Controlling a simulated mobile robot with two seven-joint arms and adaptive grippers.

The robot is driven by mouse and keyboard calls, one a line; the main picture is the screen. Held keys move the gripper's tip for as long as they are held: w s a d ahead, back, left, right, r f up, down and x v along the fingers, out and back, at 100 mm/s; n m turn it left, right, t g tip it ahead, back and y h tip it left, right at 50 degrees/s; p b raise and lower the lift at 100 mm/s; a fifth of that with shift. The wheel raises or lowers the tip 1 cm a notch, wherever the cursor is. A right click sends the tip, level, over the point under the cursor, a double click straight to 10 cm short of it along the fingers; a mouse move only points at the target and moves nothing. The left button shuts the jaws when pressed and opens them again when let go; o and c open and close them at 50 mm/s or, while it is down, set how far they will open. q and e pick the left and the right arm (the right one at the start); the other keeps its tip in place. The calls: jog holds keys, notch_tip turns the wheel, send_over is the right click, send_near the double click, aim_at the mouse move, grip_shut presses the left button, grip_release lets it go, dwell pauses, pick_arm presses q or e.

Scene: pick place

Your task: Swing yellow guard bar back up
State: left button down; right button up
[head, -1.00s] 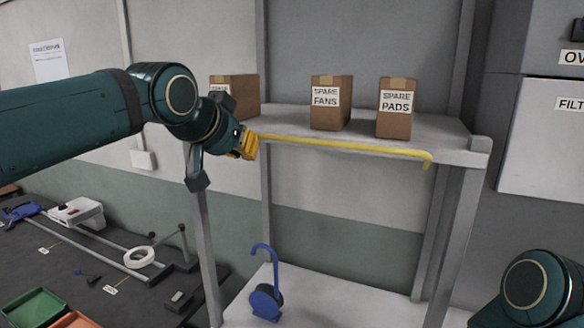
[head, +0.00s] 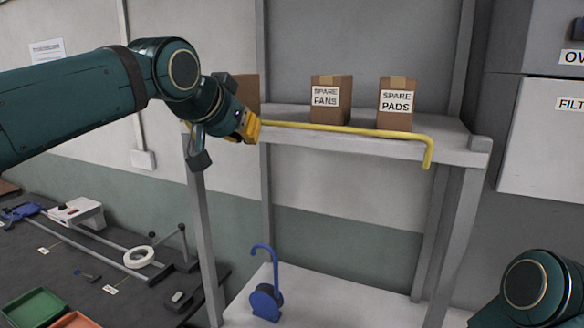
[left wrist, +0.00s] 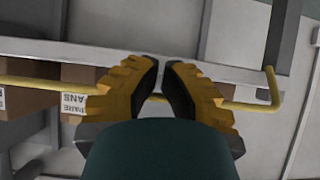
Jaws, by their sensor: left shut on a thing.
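The yellow guard bar (head: 345,129) runs across the front of the upper shelf in the head view, with its hooked right end (head: 429,155) bent downward. My left gripper (head: 250,128) is shut on the bar near its left end. In the left wrist view the bar (left wrist: 252,104) passes between the yellow fingers of the left gripper (left wrist: 162,95). The fingers hide the part that they hold. My right gripper is not in view.
Spare fans box (head: 331,101) and spare pads box (head: 396,105) stand on the upper shelf (head: 450,146). A third box (head: 248,90) is partly hidden behind my left gripper. A blue hooked object (head: 265,300) stands on the lower shelf (head: 345,305).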

pick_arm(q)
jog(key=shift+r, duration=0.35)
jog(key=shift+w+d+r, duration=0.15)
jog(key=shift+w+r, duration=0.35)
jog(key=shift+r, duration=0.05)
jog(key=shift+s, duration=0.1)
dwell(0.3)
jog(key=s+a+b, duration=0.3)
jog(key=s, duration=0.6)
jog(key=shift+s+a+r, duration=0.2)
jog(key=shift+r, duration=0.25)
